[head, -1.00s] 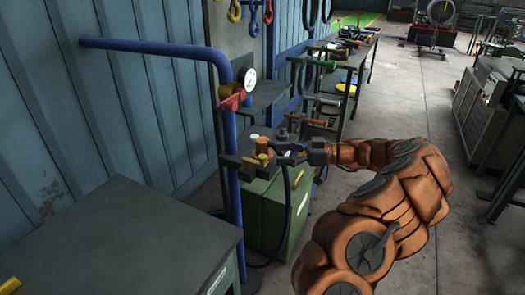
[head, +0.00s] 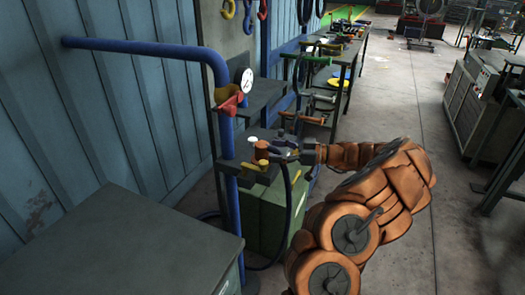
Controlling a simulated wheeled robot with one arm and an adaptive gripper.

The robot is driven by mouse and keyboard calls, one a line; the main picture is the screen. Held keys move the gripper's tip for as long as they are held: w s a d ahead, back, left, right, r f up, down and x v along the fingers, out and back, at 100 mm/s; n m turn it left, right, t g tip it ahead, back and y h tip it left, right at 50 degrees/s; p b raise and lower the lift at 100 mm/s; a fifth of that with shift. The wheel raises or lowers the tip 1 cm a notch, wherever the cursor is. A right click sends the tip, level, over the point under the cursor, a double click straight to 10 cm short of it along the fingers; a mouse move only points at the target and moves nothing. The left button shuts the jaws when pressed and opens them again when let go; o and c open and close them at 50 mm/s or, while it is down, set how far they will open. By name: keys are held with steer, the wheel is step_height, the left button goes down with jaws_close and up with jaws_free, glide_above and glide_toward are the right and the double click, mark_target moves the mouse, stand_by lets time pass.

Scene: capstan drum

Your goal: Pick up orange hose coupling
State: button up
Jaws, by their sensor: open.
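The orange hose coupling (head: 262,151) stands on a small dark shelf (head: 232,166) fixed to the blue pipe stand. My gripper (head: 276,150) is open at the right side of the coupling, with its fingers pointing left toward it. The fingertips are small and partly overlap the coupling, so I cannot tell whether they touch it. My orange arm reaches in from the lower right.
A white-topped piece (head: 252,140) and a yellow piece (head: 262,163) stand close to the coupling. A green cabinet (head: 270,215) is below. A grey table (head: 120,245) is at front left.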

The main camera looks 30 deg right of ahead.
mark_target(263, 149)
steer(key=shift+p+x, duration=0.65)
steer(key=shift+x, duration=1.4)
steer(key=shift+w, duration=0.1)
jaws_close()
steer(key=shift+r+b, duration=1.25)
steer(key=shift+r, duration=3.8)
